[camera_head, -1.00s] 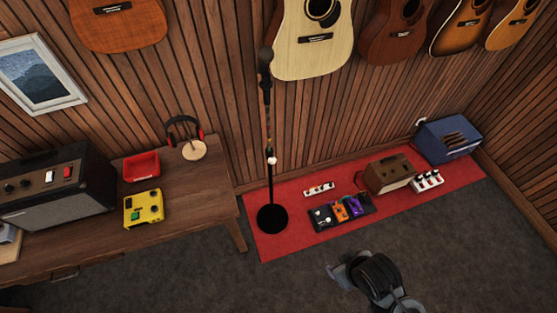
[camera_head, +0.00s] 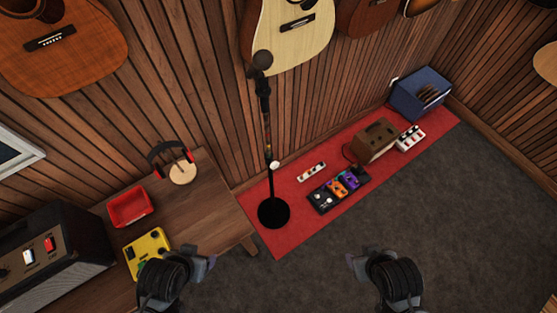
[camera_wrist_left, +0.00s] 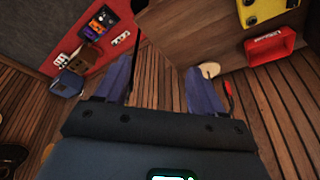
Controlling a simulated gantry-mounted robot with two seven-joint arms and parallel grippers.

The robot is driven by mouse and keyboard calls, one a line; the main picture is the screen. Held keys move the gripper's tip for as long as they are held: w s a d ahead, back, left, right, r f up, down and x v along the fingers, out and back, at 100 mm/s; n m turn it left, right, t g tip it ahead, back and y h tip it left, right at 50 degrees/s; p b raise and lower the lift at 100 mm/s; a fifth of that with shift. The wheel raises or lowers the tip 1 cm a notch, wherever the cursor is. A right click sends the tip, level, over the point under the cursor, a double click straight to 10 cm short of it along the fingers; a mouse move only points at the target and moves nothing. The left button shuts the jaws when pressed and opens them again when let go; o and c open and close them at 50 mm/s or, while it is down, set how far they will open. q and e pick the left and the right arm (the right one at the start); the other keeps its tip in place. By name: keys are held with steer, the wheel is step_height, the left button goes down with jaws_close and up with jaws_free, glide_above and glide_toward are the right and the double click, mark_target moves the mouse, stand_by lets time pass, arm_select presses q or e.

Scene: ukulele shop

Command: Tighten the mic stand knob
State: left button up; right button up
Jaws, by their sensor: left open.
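The black mic stand (camera_head: 268,130) stands upright on a round black base (camera_head: 273,213) on the red rug. A small white knob (camera_head: 274,164) sits partway up its pole, and a dark microphone (camera_head: 262,60) is at its top. My left gripper (camera_head: 203,266) is below and left of the stand in the head view, by the table's front, apart from the knob. In the left wrist view it (camera_wrist_left: 157,66) is open, with nothing between its fingers. My right gripper (camera_head: 358,263) is below and right of the stand; its jaw state is unclear.
The wooden table (camera_head: 215,215) at left holds a red tray (camera_head: 129,207), a yellow box (camera_head: 148,252), headphones (camera_head: 171,150) and an amplifier (camera_head: 50,260). Pedals (camera_head: 338,188), a brown amp (camera_head: 376,140) and a blue case (camera_head: 420,93) occupy the rug (camera_head: 300,230). Grey floor lies open in front.

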arm_select(q)
steer(key=w+d+f+m+t+y+b, duration=0.1)
steer(key=w+d+f+m+b, duration=0.45)
steer(key=d+f+b, duration=0.5)
steer(key=w+d+f+m+t+b, duration=0.1)
steer(key=w+d+f+m+b, duration=0.5)
steer(key=d+f+b, duration=0.4)
steer(key=w+d+f+m+t+y+b, duration=0.1)
steer(key=w+d+f+m+b, duration=0.55)
steer(key=f+b, duration=0.5)
steer(key=m+t+y+b, duration=0.8)
steer(key=b, duration=1.4)
glide_toward(276, 166)
steer(key=b+x, duration=0.3)
steer(key=x, duration=0.6)
steer(key=shift+w+a+f, duration=0.1)
steer(key=shift+a, duration=0.15)
steer(key=shift+w+a, duration=0.35)
steer(key=shift+w, duration=0.25)
arm_select(e)
step_height(276, 166, down, 59)
steer(key=shift+d, duration=0.45)
